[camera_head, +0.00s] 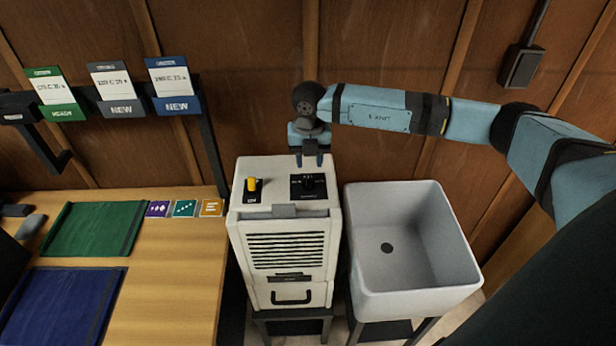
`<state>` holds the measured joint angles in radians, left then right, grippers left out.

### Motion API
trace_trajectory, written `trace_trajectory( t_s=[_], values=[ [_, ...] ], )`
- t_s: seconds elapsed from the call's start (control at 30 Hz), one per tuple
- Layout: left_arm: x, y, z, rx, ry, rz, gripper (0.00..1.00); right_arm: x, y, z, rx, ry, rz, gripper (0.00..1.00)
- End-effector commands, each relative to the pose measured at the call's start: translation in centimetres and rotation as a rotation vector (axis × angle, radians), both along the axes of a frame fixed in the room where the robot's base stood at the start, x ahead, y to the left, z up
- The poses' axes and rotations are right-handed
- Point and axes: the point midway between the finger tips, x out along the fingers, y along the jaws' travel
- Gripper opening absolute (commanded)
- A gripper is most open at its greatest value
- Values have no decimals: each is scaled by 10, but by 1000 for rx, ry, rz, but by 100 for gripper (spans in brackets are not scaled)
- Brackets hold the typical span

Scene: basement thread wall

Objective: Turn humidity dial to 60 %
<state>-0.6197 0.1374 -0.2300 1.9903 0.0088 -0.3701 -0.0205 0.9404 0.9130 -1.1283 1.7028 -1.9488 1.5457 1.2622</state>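The humidity dial (308,185) is a dark knob on a black panel, on top of a white dehumidifier (286,222). Its markings are too small to read. My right gripper (310,161) hangs pointing down just behind and above the dial panel. Its two dark fingertips show a gap between them, with nothing held. I cannot tell whether the fingertips touch the panel; they look apart from the knob. My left gripper is not in view.
A yellow switch (252,184) stands left of the dial. A white sink (415,250) stands close on the right. A wooden table (175,270) with green (93,229) and blue mats (62,300) is on the left. The wooden wall is close behind my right arm.

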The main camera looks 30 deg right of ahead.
Motion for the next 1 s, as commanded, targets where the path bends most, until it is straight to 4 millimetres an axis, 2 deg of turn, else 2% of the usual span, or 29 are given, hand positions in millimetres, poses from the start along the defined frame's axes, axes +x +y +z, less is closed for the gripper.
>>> trace_trajectory(
  t_s=[0.2, 0.4, 0.8, 0.97, 1.0],
  values=[
    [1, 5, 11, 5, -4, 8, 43, 0, 1, -43, 2, 3, 1, 38],
    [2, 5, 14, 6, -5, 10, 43, 0, 1, -68, 3, 1, 1, 38],
    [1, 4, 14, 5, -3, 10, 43, 0, 1, -76, 3, -1, 2, 38],
    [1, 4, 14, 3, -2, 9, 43, 0, 1, -76, 3, -1, 2, 2],
    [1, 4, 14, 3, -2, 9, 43, 0, 1, -76, 3, -1, 2, 0]
  ],
)
